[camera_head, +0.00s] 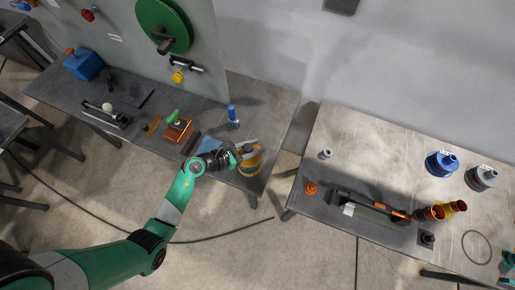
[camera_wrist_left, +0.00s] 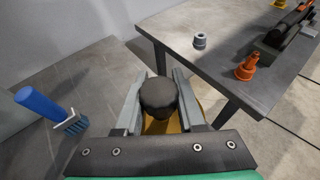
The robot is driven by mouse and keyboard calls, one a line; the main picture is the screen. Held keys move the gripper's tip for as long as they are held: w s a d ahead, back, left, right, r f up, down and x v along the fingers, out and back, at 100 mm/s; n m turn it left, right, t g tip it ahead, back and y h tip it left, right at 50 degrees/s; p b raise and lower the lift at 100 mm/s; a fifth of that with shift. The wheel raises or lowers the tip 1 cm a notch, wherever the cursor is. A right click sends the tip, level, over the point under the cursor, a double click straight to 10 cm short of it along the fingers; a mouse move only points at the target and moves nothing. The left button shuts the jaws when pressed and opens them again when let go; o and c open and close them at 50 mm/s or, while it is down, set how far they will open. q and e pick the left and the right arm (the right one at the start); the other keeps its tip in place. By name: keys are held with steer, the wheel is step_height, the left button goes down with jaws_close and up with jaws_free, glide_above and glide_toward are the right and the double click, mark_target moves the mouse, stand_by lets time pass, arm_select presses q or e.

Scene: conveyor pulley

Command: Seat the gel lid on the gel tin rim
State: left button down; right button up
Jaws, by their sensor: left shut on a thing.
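My left gripper (camera_head: 246,151) is over the right part of the left bench, shut on the gel lid. In the left wrist view, the lid's dark round knob (camera_wrist_left: 158,97) sits between the two grey fingers (camera_wrist_left: 157,100). The yellow-orange gel tin (camera_head: 251,168), with a blue band, stands directly below the gripper near the bench's front right corner. Yellow also shows below the knob in the left wrist view. The fingers and knob hide the rim, so I cannot tell whether the lid touches it. My right gripper is not in view.
An orange-topped block (camera_head: 178,130) and a blue cloth-like item (camera_head: 210,145) lie to the left. Across a gap, the right bench (camera_head: 340,130) holds a grey fitting (camera_head: 326,154) and an orange cone (camera_head: 311,188).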

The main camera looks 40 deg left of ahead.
arm_select(q)
step_height(320, 180, down, 4)
steer(key=b, duration=0.3)
stand_by(0.6)
steer(key=shift+p, duration=0.3)
stand_by(0.8)
steer(key=shift+f+b, duration=1.2)
steer(key=shift+f, duration=0.4)
stand_by(2.0)
steer(key=shift+c, duration=2.2)
jaws_free()
